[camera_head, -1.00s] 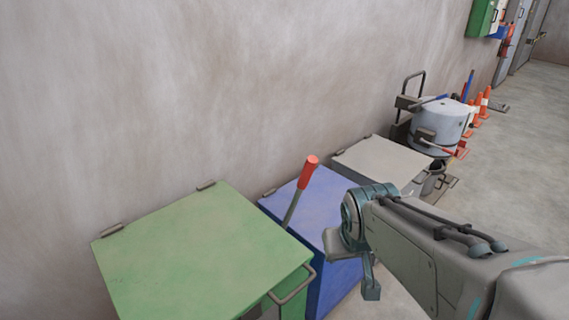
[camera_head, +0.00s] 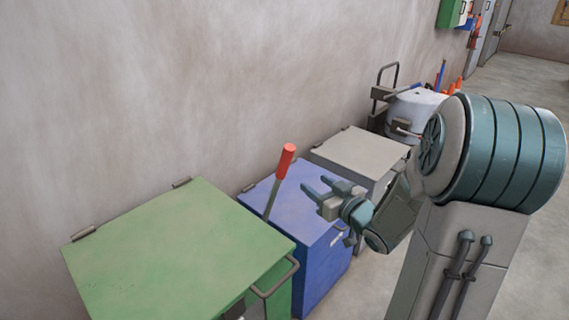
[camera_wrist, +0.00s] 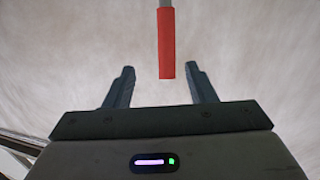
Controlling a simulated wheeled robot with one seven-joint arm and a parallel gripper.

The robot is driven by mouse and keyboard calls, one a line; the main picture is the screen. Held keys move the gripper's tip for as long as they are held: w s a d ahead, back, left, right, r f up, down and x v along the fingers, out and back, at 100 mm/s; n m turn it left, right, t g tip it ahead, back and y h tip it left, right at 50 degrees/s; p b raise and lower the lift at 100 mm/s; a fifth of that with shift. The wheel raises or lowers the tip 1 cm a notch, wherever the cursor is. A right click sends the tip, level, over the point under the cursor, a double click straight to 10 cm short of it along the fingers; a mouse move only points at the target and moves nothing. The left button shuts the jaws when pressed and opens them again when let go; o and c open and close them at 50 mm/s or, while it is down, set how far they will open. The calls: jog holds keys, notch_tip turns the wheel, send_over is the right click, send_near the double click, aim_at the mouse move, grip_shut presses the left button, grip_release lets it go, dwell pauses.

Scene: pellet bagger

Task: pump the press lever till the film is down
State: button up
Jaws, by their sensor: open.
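The press lever is a grey rod with a red grip (camera_head: 286,157). It stands at the blue box (camera_head: 305,215), tilted a little to the right at its top. My gripper (camera_head: 307,189) is open and empty over the blue box, to the right of the lever and apart from it in the head view. In the wrist view the red grip (camera_wrist: 166,45) hangs down from the top edge, between and beyond my open fingers (camera_wrist: 160,72). The lever's foot is partly hidden. I cannot make out any film.
A green box (camera_head: 175,245) with a handle stands at the near left. A grey-white box (camera_head: 360,150) stands beyond the blue one, with a pale drum (camera_head: 408,112) behind it. The wall (camera_head: 150,90) runs close behind the boxes. Open floor lies to the right.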

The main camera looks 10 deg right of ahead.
aim_at(289, 164)
jog(key=shift+y, duration=0.6)
jog(key=x, duration=0.4)
jog(key=p+x, duration=0.1)
jog(key=x, duration=0.8)
jog(key=shift+w+a+r+p, duration=0.15)
jog(key=shift+a+r+p, duration=0.15)
jog(key=shift+r, duration=0.05)
